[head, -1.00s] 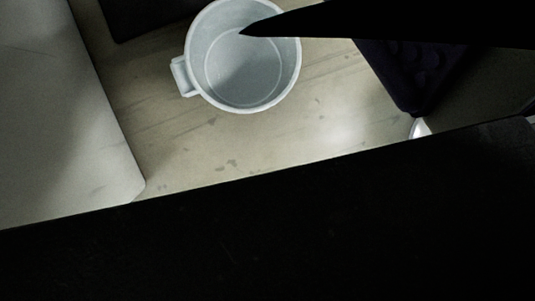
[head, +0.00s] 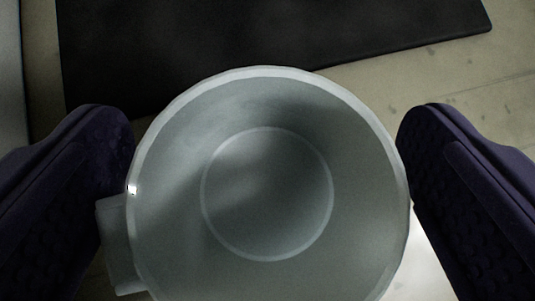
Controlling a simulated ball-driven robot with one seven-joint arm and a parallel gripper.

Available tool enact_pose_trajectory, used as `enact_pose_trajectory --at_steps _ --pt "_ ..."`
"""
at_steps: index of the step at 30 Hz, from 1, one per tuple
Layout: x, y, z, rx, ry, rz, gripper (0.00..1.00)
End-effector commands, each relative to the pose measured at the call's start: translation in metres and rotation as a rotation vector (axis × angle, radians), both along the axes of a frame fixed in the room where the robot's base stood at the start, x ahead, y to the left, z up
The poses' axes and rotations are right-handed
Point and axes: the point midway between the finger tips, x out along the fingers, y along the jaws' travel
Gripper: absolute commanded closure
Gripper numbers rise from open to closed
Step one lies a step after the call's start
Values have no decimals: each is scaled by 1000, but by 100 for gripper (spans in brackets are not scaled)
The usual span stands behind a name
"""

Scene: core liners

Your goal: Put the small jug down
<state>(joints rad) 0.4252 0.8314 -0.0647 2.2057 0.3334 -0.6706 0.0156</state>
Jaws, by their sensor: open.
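The small jug (head: 268,195) is pale grey-white, round and empty, seen from above in the head view. It fills the middle of the picture, and its handle (head: 118,245) sticks out at the lower left. My gripper (head: 267,185) is open, with one dark purple finger on each side of the jug. The left finger is close to the rim beside the handle, and the right finger is close to the right rim. I cannot tell whether either finger touches the jug. The jug's underside is hidden.
A black flat slab or mat (head: 230,50) lies behind the jug. A pale surface (head: 440,80) with dark specks shows at the upper right. A light grey edge (head: 10,80) stands at the far left.

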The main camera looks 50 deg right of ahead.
Motion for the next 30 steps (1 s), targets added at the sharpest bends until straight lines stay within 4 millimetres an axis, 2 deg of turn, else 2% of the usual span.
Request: enact_pose_trajectory --at_steps 1,2,7,9,14,17,25,27,30 --pt "0 0 0 0 0 0 0" --pt "0 0 0 0 0 0 5" --pt "0 0 0 0 0 0 44" --pt "0 0 0 0 0 0 52" --pt "0 0 2 0 0 0 52" --pt "0 0 11 -1 -1 0 52" --pt "1 0 71 -2 -3 1 52" --pt "0 0 83 -1 -2 1 52" --pt "0 0 90 -1 -1 1 52"
